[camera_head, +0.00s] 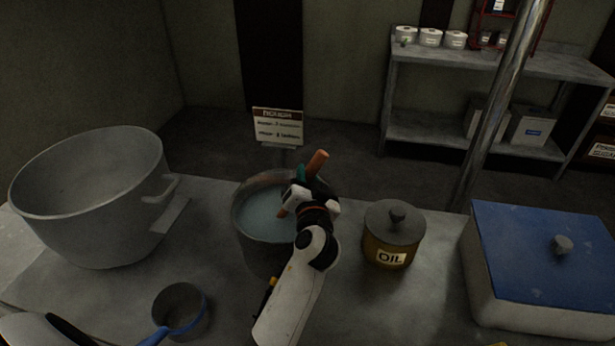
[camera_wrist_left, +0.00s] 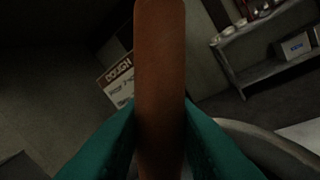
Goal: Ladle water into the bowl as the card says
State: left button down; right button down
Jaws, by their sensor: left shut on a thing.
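My left gripper (camera_head: 300,193) is shut on a brown wooden handle (camera_head: 317,163), which looks like the ladle's. In the left wrist view the handle (camera_wrist_left: 160,80) stands between the green fingers. The gripper is over the right side of a metal pot of water (camera_head: 258,215). The ladle's lower end is hidden by the gripper and pot, so I cannot tell whether it is in the water. A large grey bowl (camera_head: 95,243) stands at the left; its visible inside looks empty. The card (camera_head: 278,127) stands behind the pot; its small lines are too blurred to read. My right gripper is not in view.
A small pan with a blue handle (camera_head: 181,308) lies at the front left. An oil jar (camera_head: 391,240) stands right of the pot, and a blue-lidded box (camera_head: 545,255) at the far right. A metal pole (camera_head: 497,95) rises behind. Counter between bowl and pot is clear.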

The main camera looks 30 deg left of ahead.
pick_arm(q)
jog(key=shift+f, duration=0.5)
notch_tip(320, 180, up, 15)
jog(key=p, duration=1.1)
jog(key=shift+p, duration=0.3)
jog(key=shift+f, duration=0.1)
jog(key=shift+w, duration=0.1)
